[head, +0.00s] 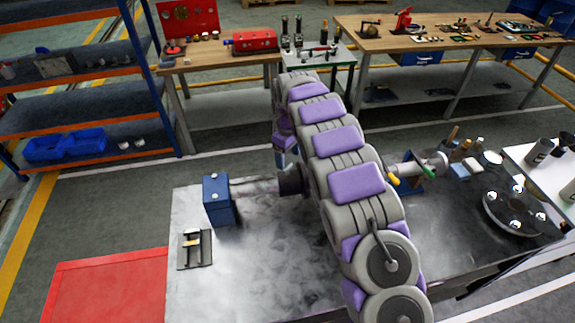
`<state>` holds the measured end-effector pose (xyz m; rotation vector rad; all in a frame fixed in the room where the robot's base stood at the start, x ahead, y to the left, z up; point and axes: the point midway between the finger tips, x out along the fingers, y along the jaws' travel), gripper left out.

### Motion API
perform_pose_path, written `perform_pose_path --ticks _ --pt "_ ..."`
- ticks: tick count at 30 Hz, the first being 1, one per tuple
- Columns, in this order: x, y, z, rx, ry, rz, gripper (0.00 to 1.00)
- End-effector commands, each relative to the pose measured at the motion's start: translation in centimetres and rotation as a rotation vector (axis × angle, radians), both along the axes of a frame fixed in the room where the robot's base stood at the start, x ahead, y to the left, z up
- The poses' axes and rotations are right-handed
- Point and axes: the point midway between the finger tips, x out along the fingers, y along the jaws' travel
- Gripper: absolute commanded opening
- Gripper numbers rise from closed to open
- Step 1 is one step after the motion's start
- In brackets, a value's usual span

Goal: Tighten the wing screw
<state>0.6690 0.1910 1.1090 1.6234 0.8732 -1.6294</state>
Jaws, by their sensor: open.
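I cannot make out the wing screw in the head view. My grey and purple arm runs from the lower right up to the middle and hides part of the work surface. My gripper is not clearly visible; the arm's far end turns down behind its own links. A dark round part (292,180) shows just left of the arm. A grey pipe-like fitting (430,166) with a yellow-tipped handle (393,180) stands right of the arm, partly covered by it.
A blue box-shaped can (218,200) and a small metal fixture (195,250) stand on the grey platform (262,285). A round flange with several studs (513,213) lies at right. A blue shelf rack (70,80) and workbenches (455,40) stand behind, with open floor between.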

Motion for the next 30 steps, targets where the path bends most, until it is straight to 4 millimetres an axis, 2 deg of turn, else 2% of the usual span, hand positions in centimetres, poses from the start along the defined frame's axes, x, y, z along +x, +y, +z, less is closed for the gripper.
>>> perform_pose_path --ticks 3,9,21,30 --pt "0.0 0.1 -2.2 0.001 -0.001 0.0 0.77" --pt "0.0 0.2 -4.3 -0.001 0.001 0.0 0.77" --pt "0.0 0.1 -4.9 0.0 -0.002 0.0 0.77" --pt "0.0 0.1 -4.8 0.0 -0.002 0.0 0.48"
